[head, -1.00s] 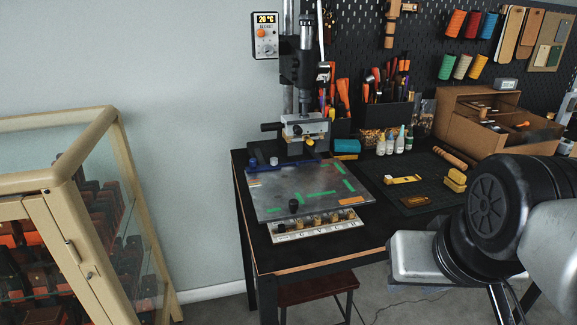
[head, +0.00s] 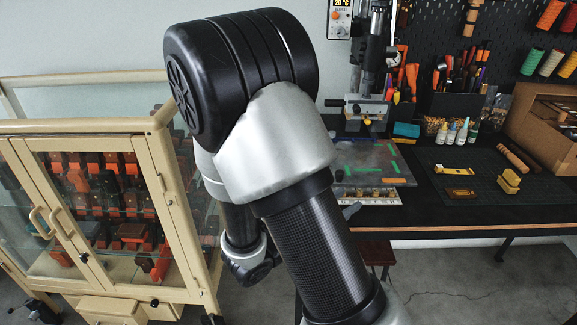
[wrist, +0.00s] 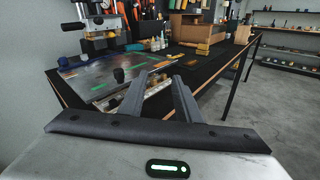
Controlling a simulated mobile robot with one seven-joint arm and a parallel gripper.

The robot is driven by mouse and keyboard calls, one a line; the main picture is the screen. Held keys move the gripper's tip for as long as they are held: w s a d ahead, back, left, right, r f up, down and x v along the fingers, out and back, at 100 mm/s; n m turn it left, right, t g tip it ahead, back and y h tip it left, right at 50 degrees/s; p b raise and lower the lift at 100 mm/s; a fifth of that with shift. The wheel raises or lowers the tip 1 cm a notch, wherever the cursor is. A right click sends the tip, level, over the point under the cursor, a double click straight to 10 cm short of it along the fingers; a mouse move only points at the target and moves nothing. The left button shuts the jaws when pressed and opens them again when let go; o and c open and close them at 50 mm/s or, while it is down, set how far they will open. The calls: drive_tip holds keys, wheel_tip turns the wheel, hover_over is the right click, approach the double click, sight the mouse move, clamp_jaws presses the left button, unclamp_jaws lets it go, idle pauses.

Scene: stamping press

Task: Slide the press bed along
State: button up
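The press bed is a grey metal plate (head: 372,160) with green tape marks, at the foot of the stamping press (head: 368,105). My arm hides its left part in the head view. The head view does not show the gripper clearly.
A strip with several brass stamps (head: 380,195) lies at the table's front edge by the plate. Glue bottles (head: 452,133), yellow blocks (head: 508,180) and a cardboard organizer (head: 535,125) stand right. A glass cabinet (head: 150,125) is left. A stool (head: 376,254) stands under the table.

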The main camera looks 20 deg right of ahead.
drive_tip(key=w+a+n+t, duration=0.1)
drive_tip(key=w+a+f+n+t+y, duration=0.1)
drive_tip(key=n, duration=0.1)
drive_tip(key=w+a+f+n+t, duration=0.1)
drive_tip(key=shift+w+a+t, duration=0.2)
drive_tip(key=shift+w+t, duration=0.15)
drive_tip(key=shift+t, duration=0.05)
drive_tip(key=shift+n+y, duration=0.3)
drive_tip(key=x, duration=0.7)
drive_tip(key=shift+w+d, duration=0.1)
drive_tip(key=shift+w, duration=0.05)
drive_tip(key=shift+w+d, duration=0.25)
drive_tip(key=shift+c, duration=0.3)
clamp_jaws()
drive_tip(key=shift+c, duration=0.9)
unclamp_jaws()
drive_tip(key=shift+a, duration=0.1)
